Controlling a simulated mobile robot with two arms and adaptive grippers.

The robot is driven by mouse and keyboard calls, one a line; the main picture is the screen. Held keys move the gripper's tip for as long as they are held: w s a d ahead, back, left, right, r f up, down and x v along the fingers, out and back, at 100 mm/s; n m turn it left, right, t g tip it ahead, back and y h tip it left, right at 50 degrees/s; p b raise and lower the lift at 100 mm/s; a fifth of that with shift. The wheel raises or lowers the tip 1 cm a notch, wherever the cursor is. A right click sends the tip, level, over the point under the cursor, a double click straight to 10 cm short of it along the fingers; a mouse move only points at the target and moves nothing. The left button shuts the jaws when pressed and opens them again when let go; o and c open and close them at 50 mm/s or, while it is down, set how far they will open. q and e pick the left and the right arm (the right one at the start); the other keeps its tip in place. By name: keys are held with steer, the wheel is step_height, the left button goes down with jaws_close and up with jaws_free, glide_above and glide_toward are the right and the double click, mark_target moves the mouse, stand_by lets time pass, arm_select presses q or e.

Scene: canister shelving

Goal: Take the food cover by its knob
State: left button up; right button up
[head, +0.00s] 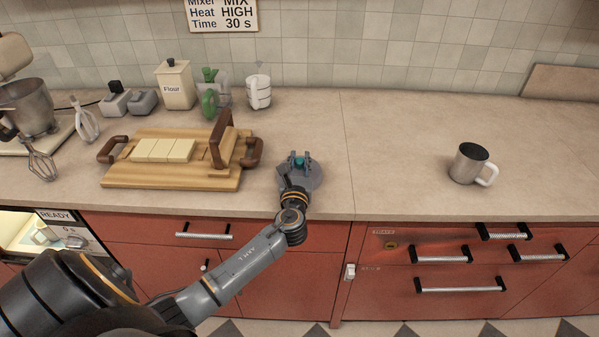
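The food cover (316,176) is a low, grey, round piece near the counter's front edge, in the middle of the head view. A small teal knob (299,162) shows above it. My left gripper (300,158) reaches over the cover from the front, with one finger on each side of the knob. The fingers stand only a little apart; whether they touch the knob is too small to tell. My wrist hides part of the cover, and what is under it is hidden. My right gripper is not in view.
A wooden board (170,180) with pale slabs and brown handles lies left of the cover. A flour canister (175,85), a white cup (258,92) and a mixer bowl (28,107) stand behind and left. A steel mug (469,163) stands right; the counter between is clear.

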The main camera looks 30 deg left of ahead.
arm_select(q)
jaws_close()
steer(key=shift+r, duration=0.1)
